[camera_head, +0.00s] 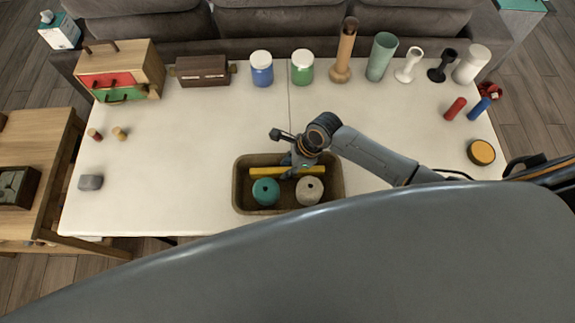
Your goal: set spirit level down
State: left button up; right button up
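The spirit level, a long yellow bar (262,171), lies or is held level across the brown tray (238,190), along its back part. My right gripper (290,166) is right at the middle of the bar, its arm coming in from the right. The gripper points down and its wrist hides the fingertips, so I cannot tell whether they close on the bar. I also cannot tell whether the bar touches the tray floor. My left gripper is not in view.
In the tray, a teal roll (265,192) and a pale grey roll (309,191) sit just in front of the bar. Jars, vases and a drawer box (122,70) line the table's back. A grey block (90,182) lies at left. The table left of the tray is mostly clear.

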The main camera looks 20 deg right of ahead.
jog(key=shift+r, duration=0.2)
jog(key=v, duration=1.2)
jog(key=shift+r, duration=0.4)
